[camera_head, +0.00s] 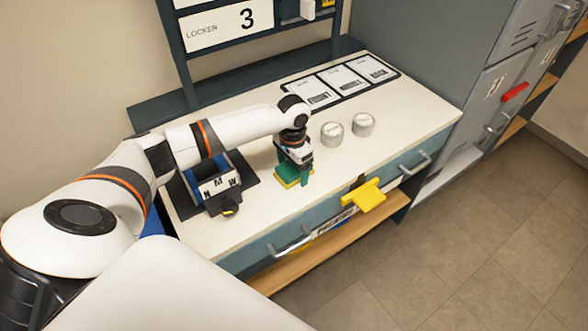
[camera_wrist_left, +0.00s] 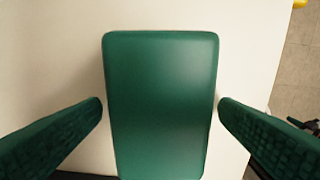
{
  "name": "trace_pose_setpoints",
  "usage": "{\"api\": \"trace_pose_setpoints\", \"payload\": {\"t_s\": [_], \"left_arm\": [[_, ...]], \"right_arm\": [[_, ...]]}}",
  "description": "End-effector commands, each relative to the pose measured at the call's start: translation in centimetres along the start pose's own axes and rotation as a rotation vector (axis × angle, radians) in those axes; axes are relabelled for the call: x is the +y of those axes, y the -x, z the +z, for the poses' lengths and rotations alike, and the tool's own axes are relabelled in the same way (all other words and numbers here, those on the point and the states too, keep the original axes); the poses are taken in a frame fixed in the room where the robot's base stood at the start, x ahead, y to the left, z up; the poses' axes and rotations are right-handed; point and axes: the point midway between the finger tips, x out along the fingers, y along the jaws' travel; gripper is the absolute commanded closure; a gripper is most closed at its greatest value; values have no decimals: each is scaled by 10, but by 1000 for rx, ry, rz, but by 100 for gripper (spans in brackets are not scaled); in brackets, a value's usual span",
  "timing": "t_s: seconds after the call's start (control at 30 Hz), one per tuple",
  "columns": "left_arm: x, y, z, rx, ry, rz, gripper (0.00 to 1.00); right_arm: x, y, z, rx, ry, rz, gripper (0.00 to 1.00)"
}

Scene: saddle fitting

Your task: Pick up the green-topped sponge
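The green-topped sponge (camera_head: 287,182) lies on the white worktop, its yellow lower layer showing under the green in the head view. In the left wrist view its green top (camera_wrist_left: 161,100) fills the middle. My left gripper (camera_head: 293,171) points down over the sponge. In the left wrist view its two green fingers stand on either side of the sponge, with thin gaps between fingertips and sponge edges. It looks open and straddles the sponge. My right gripper is not in view.
Two round white-topped tins (camera_head: 332,133) (camera_head: 363,124) stand to the right. A card panel (camera_head: 341,82) lies at the back.

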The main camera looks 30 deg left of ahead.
Motion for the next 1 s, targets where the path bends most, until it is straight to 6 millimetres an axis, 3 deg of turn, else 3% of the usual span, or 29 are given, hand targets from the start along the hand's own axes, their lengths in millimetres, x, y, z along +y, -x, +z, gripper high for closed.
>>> {"api": "trace_pose_setpoints", "payload": {"t_s": [0.03, 0.3, 0.57, 1.0], "left_arm": [[0, 0, 0, 0, 0, 0, 24], [0, 1, 0, -1, 0, 0, 64], [0, 5, 1, -2, 0, 0, 64], [0, 83, 1, -4, -1, 0, 64]], "right_arm": [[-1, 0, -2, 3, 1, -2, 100], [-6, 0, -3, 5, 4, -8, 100], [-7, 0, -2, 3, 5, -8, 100], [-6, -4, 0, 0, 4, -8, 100]]}}
